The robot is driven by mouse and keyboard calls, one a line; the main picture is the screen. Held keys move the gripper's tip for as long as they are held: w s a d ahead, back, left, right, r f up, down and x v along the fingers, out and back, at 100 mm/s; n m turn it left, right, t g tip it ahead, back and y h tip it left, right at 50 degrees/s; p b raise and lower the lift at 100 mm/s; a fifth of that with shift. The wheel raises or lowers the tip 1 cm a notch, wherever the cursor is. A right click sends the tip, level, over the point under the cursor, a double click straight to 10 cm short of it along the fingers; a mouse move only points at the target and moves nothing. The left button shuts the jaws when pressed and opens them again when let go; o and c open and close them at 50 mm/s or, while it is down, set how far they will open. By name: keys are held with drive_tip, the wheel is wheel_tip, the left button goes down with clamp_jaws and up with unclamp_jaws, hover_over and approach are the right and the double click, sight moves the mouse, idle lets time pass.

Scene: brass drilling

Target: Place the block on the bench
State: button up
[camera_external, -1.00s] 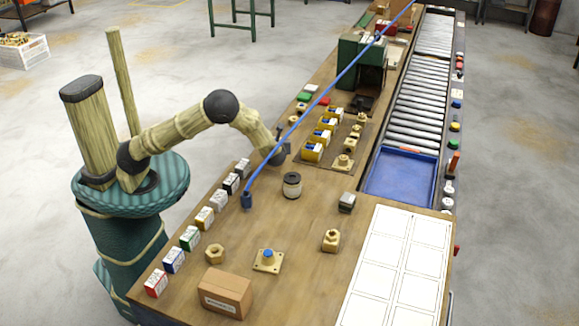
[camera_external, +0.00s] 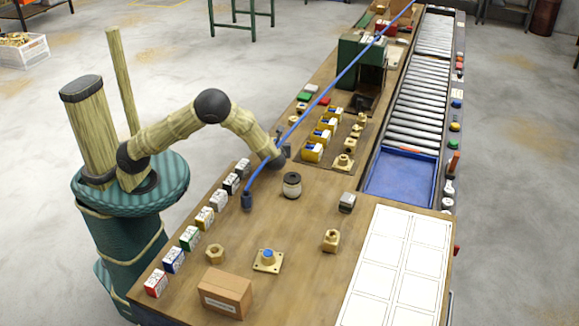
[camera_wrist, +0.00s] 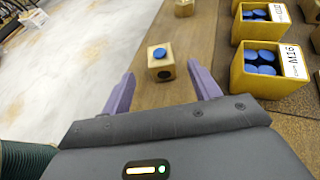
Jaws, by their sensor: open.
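A brass block (camera_wrist: 161,66) with a blue round top and a dark hole in its side rests on the wooden bench (camera_wrist: 150,97) in the wrist view. My gripper (camera_wrist: 165,82) is open, with its purple fingers spread wide. The block lies just beyond the fingertips, roughly centred between them and apart from both. In the external view my gripper (camera_external: 284,148) is low over the bench's left edge, partly hidden by my wrist and a blue pole. I cannot tell for sure which small brass piece there is this block.
Yellow bins of blue caps (camera_wrist: 259,67) stand close to the right of my gripper. Another brass block (camera_wrist: 184,8) lies farther ahead. In the external view a dark-topped spool (camera_external: 292,185) and a row of small boxes (camera_external: 204,218) stand nearby. A blue tray (camera_external: 400,178) lies right.

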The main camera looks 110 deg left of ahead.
drive_tip(key=v, duration=0.6)
drive_tip(key=shift+d, duration=0.3)
drive_tip(key=shift+w, duration=0.1)
